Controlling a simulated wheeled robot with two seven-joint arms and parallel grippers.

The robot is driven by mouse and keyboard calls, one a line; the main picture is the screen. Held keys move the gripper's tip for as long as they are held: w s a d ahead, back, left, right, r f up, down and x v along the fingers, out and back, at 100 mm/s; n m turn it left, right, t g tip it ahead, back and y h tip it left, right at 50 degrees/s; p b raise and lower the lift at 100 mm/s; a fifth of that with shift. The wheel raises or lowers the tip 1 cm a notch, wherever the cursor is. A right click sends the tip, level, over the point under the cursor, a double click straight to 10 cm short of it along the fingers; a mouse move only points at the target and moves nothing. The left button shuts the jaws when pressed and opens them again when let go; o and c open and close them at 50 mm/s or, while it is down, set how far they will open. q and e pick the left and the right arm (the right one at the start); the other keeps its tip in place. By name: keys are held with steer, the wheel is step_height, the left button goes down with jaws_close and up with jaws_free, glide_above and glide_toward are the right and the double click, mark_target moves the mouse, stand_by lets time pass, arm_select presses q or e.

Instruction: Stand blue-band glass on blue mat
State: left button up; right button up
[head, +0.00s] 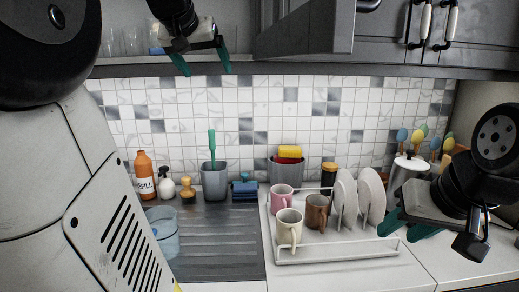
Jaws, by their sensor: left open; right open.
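A clear bluish glass (163,238) stands at the left end of the grey ribbed drainboard, partly hidden by my arm; I cannot make out a separate band on it. A small blue patch (156,51) shows on the shelf of the open upper cabinet, beside clear glasses (130,42); it may be the blue mat, mostly hidden by my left gripper. My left gripper (202,64) is open and empty in front of that shelf, teal fingers pointing down. My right gripper (409,225) is open and empty at the right, beside the plates.
A white rack (340,252) holds mugs (289,228) and upright plates (371,197). Bottles (145,175), a brush holder (214,181) and a sponge holder (286,172) line the back wall. An open cabinet door (305,38) juts out right of my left gripper. The drainboard's middle (220,240) is clear.

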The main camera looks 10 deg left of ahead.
arm_select(q)
steer(key=s+d+f+m+g+h, duration=0.1)
steer(key=s+d+f, duration=0.4)
steer(key=f, duration=0.4)
steer(key=s+d+f+m+g+h, duration=0.1)
steer(key=s+d+f, duration=0.4)
steer(key=f, duration=0.4)
steer(key=s+d+f+g+h, duration=0.1)
steer(key=s+d+f+g, duration=0.1)
steer(key=s+d+f, duration=0.3)
step_height(320, 180, down, 4)
steer(key=shift+s+d+r+m, duration=0.15)
steer(key=shift+s+m, duration=0.25)
steer(key=shift+s, duration=0.45)
